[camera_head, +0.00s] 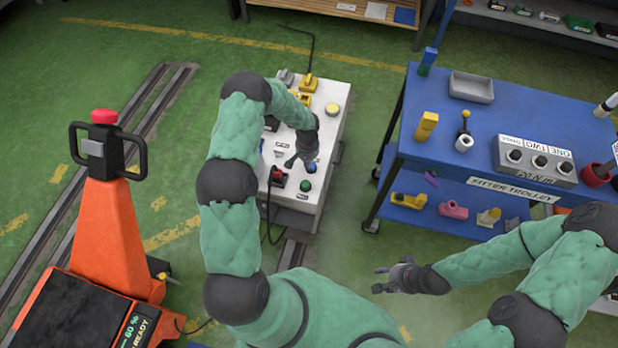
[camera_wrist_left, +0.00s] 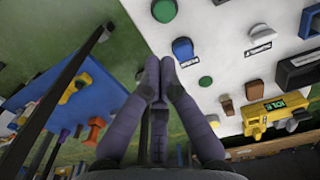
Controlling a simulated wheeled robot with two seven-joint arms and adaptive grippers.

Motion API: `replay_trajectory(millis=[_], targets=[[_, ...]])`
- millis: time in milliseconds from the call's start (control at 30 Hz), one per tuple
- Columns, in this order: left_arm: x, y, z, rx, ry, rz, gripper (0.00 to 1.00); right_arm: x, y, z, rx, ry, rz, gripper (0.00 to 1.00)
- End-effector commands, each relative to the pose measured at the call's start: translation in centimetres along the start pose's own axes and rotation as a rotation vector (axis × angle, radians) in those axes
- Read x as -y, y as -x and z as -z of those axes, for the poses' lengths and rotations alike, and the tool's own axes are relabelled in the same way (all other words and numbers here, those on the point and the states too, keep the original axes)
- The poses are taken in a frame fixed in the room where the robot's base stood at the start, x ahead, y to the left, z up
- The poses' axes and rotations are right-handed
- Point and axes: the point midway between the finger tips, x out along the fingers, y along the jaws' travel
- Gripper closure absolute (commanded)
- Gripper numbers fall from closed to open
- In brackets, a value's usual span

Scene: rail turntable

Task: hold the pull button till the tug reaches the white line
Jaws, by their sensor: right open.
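A white control console (camera_head: 325,140) stands in the middle of the head view. It carries a blue button (camera_head: 312,167), a green button (camera_head: 305,185), a red switch (camera_head: 278,176) and a yellow button (camera_head: 332,109). My left gripper (camera_head: 297,161) is low over the console beside the blue button. In the left wrist view its fingertips (camera_wrist_left: 160,62) are together with nothing between them, next to the blue button (camera_wrist_left: 182,48); contact cannot be told. I cannot read which button is the pull one. My right gripper (camera_head: 378,280) is open and empty over the floor. The white line is not discernible.
An orange truck (camera_head: 105,235) with a black handle stands at the left beside floor rails (camera_head: 150,105). A blue trolley (camera_head: 540,100) with a grey tray (camera_head: 472,87) and several parts stands at the right. Green floor lies between console and trolley.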

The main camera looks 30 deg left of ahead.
Motion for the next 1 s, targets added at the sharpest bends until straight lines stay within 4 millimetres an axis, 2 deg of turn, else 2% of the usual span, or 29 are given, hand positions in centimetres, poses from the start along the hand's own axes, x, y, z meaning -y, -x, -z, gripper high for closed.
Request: replay_trajectory(millis=[167, 700, 833, 1000], targets=[[0.0, -1.9, -0.1, 0.003, 0.000, -0.001, 1.00, -0.2, -0.6, 0.0, 0.000, 0.000, 0.000, 0.54], [-0.1, -11.6, -0.1, 0.001, 0.000, -0.001, 1.00, -1.3, -3.5, 0.1, 0.000, 0.000, 0.000, 0.54], [-0.1, -13.0, -0.1, 0.001, 0.000, -0.001, 1.00, -1.4, -4.0, 0.1, 0.000, 0.000, 0.000, 0.54], [0.0, -13.8, 0.0, 0.000, 0.000, -0.001, 1.00, -1.5, -4.3, 0.2, 0.000, 0.000, 0.000, 0.54]])
